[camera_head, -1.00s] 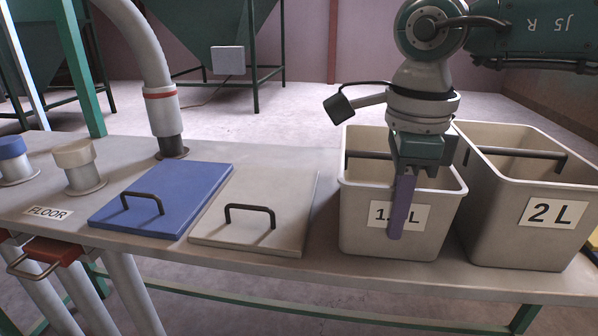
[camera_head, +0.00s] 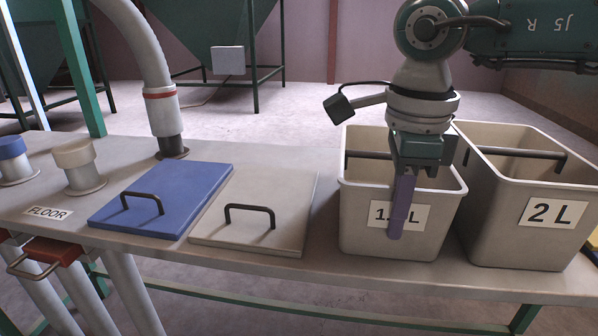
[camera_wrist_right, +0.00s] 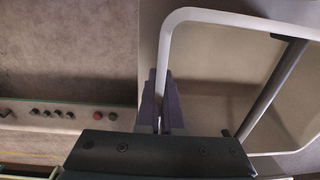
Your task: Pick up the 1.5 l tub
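The 1.5 l tub (camera_head: 355,215) is a cream open-topped bin with a dark bar handle across it. It stands upright on the table, and its front label is partly covered by my finger. My right gripper (camera_head: 401,225) points down over its front wall, one purple finger outside the wall and the other hidden behind it. In the right wrist view, the two fingers (camera_wrist_right: 161,95) sit close on both sides of the tub's pale rim (camera_wrist_right: 220,14), and appear shut on it. My left gripper is not in view.
A larger 2 L tub (camera_head: 500,215) stands close on the right. A blue lid (camera_head: 180,190) and a cream lid (camera_head: 290,205), both with bar handles, lie to the left. A pipe (camera_head: 166,115) rises from the table (camera_head: 280,155) at the back left. The table's front edge is near the tub.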

